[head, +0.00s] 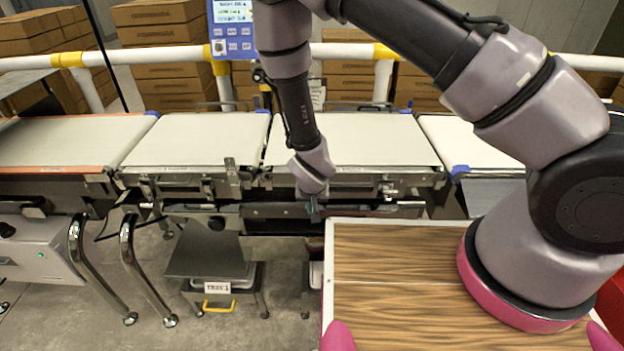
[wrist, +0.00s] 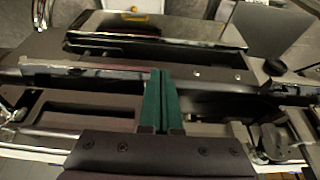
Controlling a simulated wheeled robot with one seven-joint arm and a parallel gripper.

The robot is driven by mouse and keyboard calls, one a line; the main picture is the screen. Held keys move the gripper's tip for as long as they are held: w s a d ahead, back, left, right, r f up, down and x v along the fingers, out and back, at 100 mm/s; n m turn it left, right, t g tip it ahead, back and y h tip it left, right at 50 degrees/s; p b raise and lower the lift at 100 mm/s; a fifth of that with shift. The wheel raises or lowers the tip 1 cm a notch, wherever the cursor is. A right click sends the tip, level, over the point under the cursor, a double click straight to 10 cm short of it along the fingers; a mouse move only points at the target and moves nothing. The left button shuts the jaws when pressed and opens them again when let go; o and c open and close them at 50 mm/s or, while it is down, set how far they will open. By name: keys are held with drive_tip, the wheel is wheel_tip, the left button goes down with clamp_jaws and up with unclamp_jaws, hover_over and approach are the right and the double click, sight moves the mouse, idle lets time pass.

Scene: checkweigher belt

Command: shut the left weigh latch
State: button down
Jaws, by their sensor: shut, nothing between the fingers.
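My gripper (head: 312,213) hangs in front of the weigh belts, fingers pointing down at the dark front rail. In the wrist view its two green fingertips (wrist: 160,78) are together with nothing between them. A similar metal fitting (head: 388,188) sits farther right on the frame. In the wrist view a bracket-like fitting (wrist: 277,140) shows at the lower right; I cannot tell which it is.
The left middle belt (head: 195,138) and right middle belt (head: 350,140) lie behind the rail. A black knob (head: 216,223) stands below it, above a grey plate (head: 205,258). A wood-topped table (head: 395,255) is at the lower right. Space left of my gripper looks open.

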drive_tip(key=shift+w+f, duration=0.15)
drive_tip(key=shift+f, duration=0.2)
idle(0.7)
